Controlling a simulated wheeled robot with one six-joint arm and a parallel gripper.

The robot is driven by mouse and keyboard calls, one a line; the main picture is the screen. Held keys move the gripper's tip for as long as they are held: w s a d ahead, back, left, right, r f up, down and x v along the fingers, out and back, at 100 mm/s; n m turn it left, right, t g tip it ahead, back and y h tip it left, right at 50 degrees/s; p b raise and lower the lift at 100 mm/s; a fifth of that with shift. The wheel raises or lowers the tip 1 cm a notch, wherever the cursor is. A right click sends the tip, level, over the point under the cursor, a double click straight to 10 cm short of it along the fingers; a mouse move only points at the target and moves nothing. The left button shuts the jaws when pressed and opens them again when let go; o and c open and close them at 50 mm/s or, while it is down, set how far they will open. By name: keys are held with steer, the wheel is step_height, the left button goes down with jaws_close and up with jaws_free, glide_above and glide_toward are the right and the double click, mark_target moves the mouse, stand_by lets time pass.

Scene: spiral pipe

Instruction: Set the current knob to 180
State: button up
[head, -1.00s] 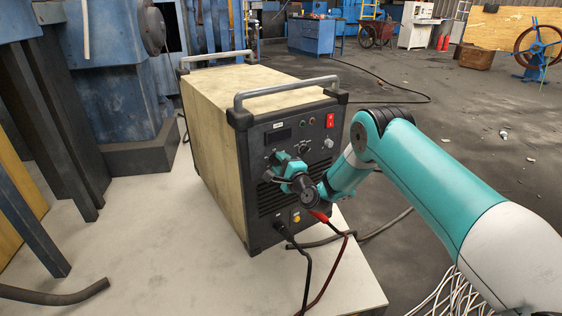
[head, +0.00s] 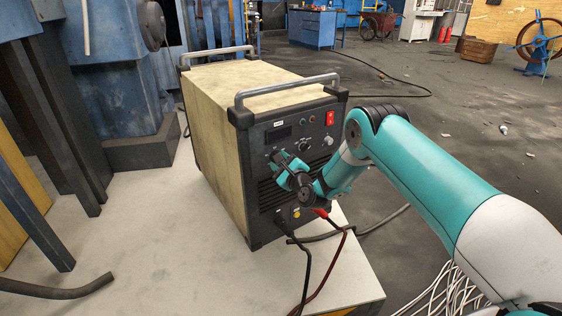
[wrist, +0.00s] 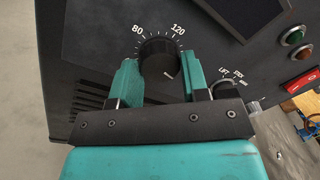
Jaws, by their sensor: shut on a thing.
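The black round current knob (wrist: 160,57) sits on the machine's dark front panel in the wrist view, with white tick marks and the numbers 80 and 120 above it. A small pale mark shows near its lower right edge. My gripper (wrist: 159,72) has one teal finger on each side of the knob and is shut on it. The higher scale numbers are hidden or out of view. In the head view my gripper (head: 283,167) is at the front of the welding machine (head: 215,150) and covers the knob.
A smaller knob (wrist: 227,89) marked LIFT is close to the right finger. A red switch (head: 329,118) and a dark display (head: 278,134) are higher on the panel. Cables (head: 308,262) hang from the panel's lower front.

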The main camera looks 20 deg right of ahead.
steer(key=shift+d+f, duration=0.1)
steer(key=shift+f, duration=0.05)
steer(key=o, duration=0.8)
steer(key=shift+o, duration=0.6)
steer(key=shift+s, duration=0.1)
steer(key=b+v, duration=1.7)
steer(key=b, duration=0.7)
steer(key=shift+s, duration=0.15)
